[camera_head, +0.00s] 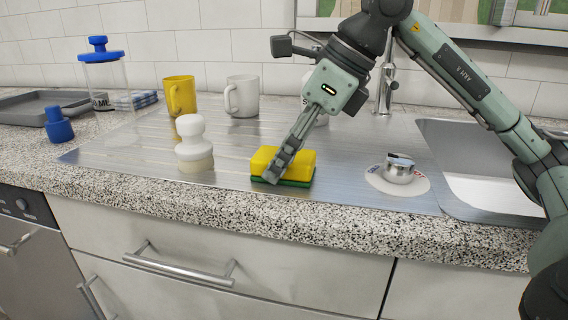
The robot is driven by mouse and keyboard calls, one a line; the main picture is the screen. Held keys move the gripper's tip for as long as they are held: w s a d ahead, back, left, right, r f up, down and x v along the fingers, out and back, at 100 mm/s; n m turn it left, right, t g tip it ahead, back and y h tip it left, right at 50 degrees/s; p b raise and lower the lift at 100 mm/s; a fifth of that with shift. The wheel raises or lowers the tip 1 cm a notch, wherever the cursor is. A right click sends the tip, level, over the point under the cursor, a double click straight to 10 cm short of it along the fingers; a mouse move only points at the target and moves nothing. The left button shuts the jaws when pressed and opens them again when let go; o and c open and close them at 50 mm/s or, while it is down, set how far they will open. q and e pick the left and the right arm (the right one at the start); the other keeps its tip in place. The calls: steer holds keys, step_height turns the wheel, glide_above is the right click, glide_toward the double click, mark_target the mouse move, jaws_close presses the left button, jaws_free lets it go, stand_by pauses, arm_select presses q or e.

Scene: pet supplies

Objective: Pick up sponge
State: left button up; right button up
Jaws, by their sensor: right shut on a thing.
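The sponge (300,163) is a yellow block with a green underside. It lies on the metal drainboard near the counter's front edge. My right gripper (277,172) reaches down from above and is shut on the sponge, with a finger over its left front part. The far finger is hidden behind the near one and the sponge. The sponge looks level and at the surface; whether it is slightly lifted, I cannot tell. My left gripper is not in view.
A white stopper-shaped item (194,145) stands left of the sponge. A yellow mug (180,96) and a white mug (242,97) stand behind. Bare drainboard (120,150) extends to the left.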

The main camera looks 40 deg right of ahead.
mark_target(264, 154)
steer(key=shift+r, duration=0.5)
steer(key=r, duration=0.1)
steer(key=r+p, duration=0.2)
steer(key=r, duration=0.1)
steer(key=shift+s+a, duration=0.15)
steer(key=shift+a, duration=0.15)
arm_select(q)
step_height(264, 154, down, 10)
steer(key=p, duration=0.2)
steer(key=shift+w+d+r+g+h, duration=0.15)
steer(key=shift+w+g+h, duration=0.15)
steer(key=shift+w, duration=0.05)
arm_select(e)
steer(key=s+a+r, duration=0.6)
steer(key=a, duration=0.3)
steer(key=shift+s, duration=0.2)
steer(key=o, duration=0.4)
steer(key=c, duration=0.5)
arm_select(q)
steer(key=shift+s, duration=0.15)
arm_select(e)
steer(key=shift+s, duration=0.1)
